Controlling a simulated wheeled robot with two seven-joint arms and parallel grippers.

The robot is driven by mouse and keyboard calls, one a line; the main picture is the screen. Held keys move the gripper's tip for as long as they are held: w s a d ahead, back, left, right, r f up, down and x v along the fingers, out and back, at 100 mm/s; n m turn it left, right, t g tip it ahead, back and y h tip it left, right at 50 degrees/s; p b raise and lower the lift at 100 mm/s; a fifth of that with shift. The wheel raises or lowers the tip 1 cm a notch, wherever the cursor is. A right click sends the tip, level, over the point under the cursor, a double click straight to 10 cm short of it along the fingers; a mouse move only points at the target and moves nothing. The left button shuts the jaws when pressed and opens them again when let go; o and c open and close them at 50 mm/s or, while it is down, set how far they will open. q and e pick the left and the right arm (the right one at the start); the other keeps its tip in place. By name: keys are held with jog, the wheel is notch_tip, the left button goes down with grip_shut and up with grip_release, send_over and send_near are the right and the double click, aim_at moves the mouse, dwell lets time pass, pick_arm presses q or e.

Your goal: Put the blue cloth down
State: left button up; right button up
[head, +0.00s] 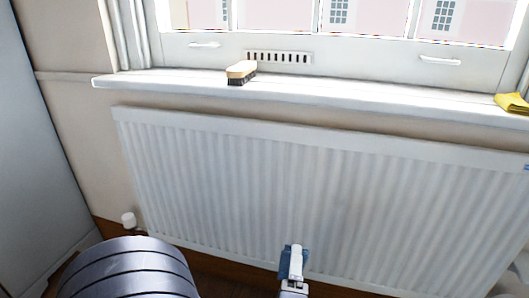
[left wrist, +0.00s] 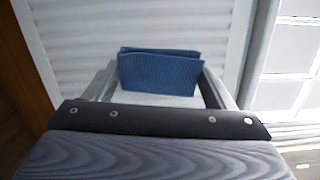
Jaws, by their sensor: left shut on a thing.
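The blue cloth (left wrist: 160,72) is folded and held between the fingers of my left gripper (left wrist: 158,92) in the left wrist view. In the head view the left gripper (head: 292,266) is low in front of the radiator, with the cloth (head: 284,264) showing as a narrow blue strip around its tip. The gripper is shut on the cloth, below the level of the windowsill. My right gripper is not in view.
A white radiator (head: 300,190) hangs below the windowsill (head: 370,98). A brush (head: 241,71) sits on the sill left of the middle, and a folded yellow cloth (head: 513,103) at its right end. The sill between them is clear.

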pick_arm(q)
jog(key=w+a+f+n+y+p, duration=0.15)
jog(key=w+a+n+y, duration=0.35)
jog(key=a, duration=0.8)
jog(key=w+a+f+y+p, duration=0.1)
jog(key=w+a+y+p, duration=0.15)
jog(key=w+a, duration=0.75)
notch_tip(320, 180, up, 38)
jog(key=s+a+p, duration=0.2)
jog(key=s+p, duration=0.1)
jog(key=p, duration=3.4)
jog(key=shift+a+g, duration=0.35)
jog(key=shift+g, duration=0.05)
